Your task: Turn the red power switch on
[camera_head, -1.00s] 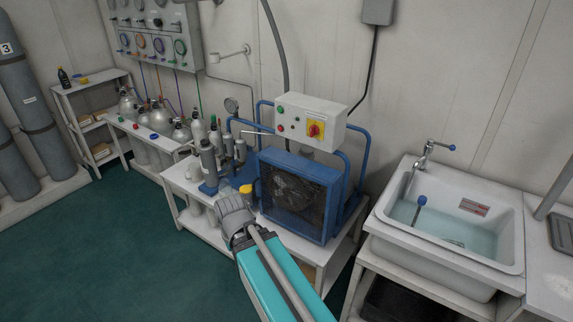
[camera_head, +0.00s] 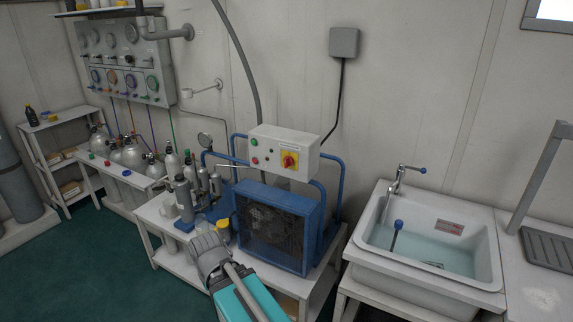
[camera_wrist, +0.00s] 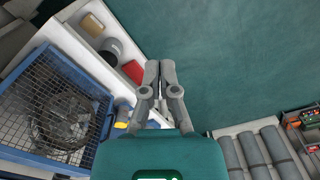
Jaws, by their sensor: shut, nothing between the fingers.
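The red power switch (camera_head: 289,160) is a red rotary knob on a yellow plate. It sits on the front of the white control box (camera_head: 262,146), above the blue-framed compressor (camera_head: 270,230). In the head view my arm reaches in from the bottom, below and left of the box; its fingertips are hidden there. In the wrist view my gripper (camera_wrist: 160,66) is shut and empty, with green floor beyond the fingers. The compressor's mesh guard (camera_wrist: 55,105) is at the left of that view. The switch is out of the wrist view and nothing touches it.
A white sink (camera_head: 430,245) with a tap stands right of the compressor. Gas cylinders (camera_head: 132,155) and a gauge panel (camera_head: 125,65) are at the left. Green floor (camera_head: 95,265) is clear at the lower left. Shelves with small items lie below the bench.

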